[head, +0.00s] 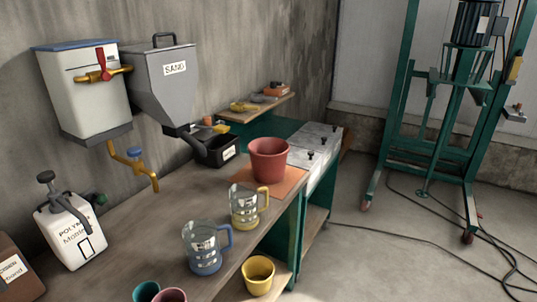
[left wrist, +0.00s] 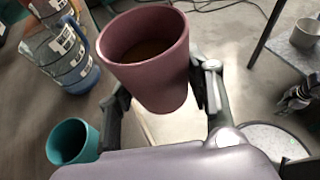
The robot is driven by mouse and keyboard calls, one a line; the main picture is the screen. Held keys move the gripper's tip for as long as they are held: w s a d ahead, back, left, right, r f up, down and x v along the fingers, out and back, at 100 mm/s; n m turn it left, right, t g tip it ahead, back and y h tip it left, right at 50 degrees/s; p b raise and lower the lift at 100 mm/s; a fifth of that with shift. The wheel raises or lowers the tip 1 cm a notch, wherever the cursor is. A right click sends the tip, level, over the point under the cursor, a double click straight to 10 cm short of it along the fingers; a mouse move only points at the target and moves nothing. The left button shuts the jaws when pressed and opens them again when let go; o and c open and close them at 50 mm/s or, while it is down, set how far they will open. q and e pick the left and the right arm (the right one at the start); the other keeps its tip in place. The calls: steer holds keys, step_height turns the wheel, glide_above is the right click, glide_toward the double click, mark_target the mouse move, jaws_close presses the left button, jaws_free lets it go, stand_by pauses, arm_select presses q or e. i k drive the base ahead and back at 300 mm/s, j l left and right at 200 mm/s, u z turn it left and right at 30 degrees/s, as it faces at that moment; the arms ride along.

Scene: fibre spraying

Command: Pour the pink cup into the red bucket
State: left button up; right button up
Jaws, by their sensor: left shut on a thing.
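The red bucket (head: 268,166) stands upright on an orange mat (head: 293,184) on the wooden bench in the head view. The pink cup (left wrist: 150,75) is in the left wrist view, with a brownish content visible inside. My left gripper (left wrist: 163,88) is shut on the cup, one finger on each side. In the head view only the top of the pink cup (head: 172,295) shows at the bottom edge, well to the near side of the bucket. A dark jointed part (left wrist: 300,95), possibly my right gripper, is cut off at the right edge of the left wrist view.
A clear jug with a yellow handle (head: 244,207) and one with a blue handle (head: 203,250) stand between the cup and the bucket. A teal cup (left wrist: 72,143) is beside the pink cup. A yellow bucket (head: 258,277) is on a lower shelf. The sand hopper (head: 160,85) overhangs the bench.

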mark_target(268, 156)
steer(key=k+u, duration=0.15)
steer(key=u, duration=0.2)
steer(key=k+u, duration=0.1)
steer(key=u, duration=0.25)
steer(key=i+l+u, duration=0.1)
steer(key=u, duration=0.35)
steer(key=l+u, duration=0.4)
steer(key=i+l, duration=0.1)
steer(key=l, duration=1.8)
steer(key=i+l, duration=0.15)
steer(key=l, duration=0.8)
steer(key=i+l, duration=0.1)
steer(key=l, duration=0.85)
steer(key=i+l, duration=0.1)
steer(key=l, duration=0.85)
